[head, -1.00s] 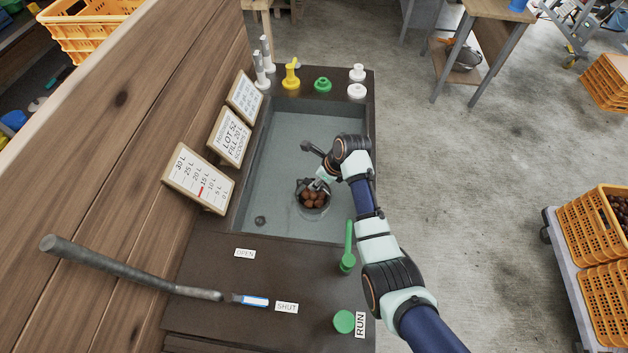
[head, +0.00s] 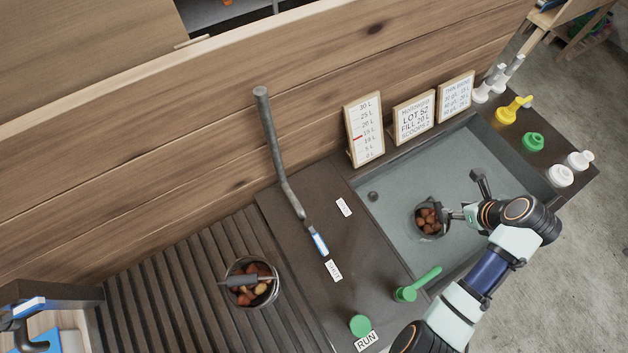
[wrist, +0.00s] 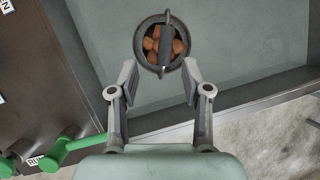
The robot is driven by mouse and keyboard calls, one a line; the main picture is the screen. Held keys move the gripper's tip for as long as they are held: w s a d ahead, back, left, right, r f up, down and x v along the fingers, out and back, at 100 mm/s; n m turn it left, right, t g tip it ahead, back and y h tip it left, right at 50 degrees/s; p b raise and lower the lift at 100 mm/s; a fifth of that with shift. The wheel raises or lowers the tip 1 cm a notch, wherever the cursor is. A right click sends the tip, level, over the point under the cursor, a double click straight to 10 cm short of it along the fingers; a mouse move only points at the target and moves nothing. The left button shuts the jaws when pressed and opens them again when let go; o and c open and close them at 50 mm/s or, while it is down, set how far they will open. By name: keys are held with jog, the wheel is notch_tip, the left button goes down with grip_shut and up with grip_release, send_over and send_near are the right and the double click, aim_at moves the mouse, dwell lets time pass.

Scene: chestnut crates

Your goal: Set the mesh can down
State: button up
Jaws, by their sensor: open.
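A dark mesh can (head: 418,229) of brown chestnuts stands upright in the grey sink (head: 400,185), toward its near-left part. In the wrist view the can (wrist: 140,57) is at top centre, with its grip bar (wrist: 166,45) across the top. My gripper (head: 452,215) is at the can's right side in the head view. In the wrist view its fingers (wrist: 160,72) are spread and empty, with the can just beyond the tips. I cannot tell whether a finger touches the rim. The can's base is hidden.
A similar can (head: 233,293) of chestnuts stands on the slatted deck (head: 180,270) at left. A green lever (head: 418,284) and a green RUN button (head: 360,325) are in front of the sink. A long grey handle (head: 278,155) rises beside it. Signs (head: 413,117) line the back.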

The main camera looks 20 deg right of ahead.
jog(key=w+a+r+n+t, duration=0.1)
jog(key=w+a+r+n, duration=0.25)
jog(key=a+n, duration=0.3)
jog(key=w+a+r+n+t+h, duration=0.1)
jog(key=w+a+r+n, duration=0.1)
jog(key=w+a+n, duration=0.45)
jog(key=w+a+r+n+t, duration=0.15)
jog(key=a+n, duration=0.25)
jog(key=a, duration=0.4)
jog(key=s+a+r+n+t, duration=0.1)
jog(key=a+r+n, duration=0.3)
jog(key=a+n, duration=0.2)
jog(key=s+a+r+n+t+y, duration=0.1)
jog(key=a+r+n, duration=0.3)
jog(key=a, duration=0.5)
jog(key=s+a+r+n+t, duration=0.1)
jog(key=a+r+n+t, duration=0.1)
jog(key=a+r+n, duration=0.3)
jog(key=a+n, duration=0.2)
jog(key=n, duration=0.1)
jog(key=shift+a+n+t+y, duration=0.3)
jog(key=shift+a+t+y, duration=0.05)
jog(key=shift+y, duration=0.05)
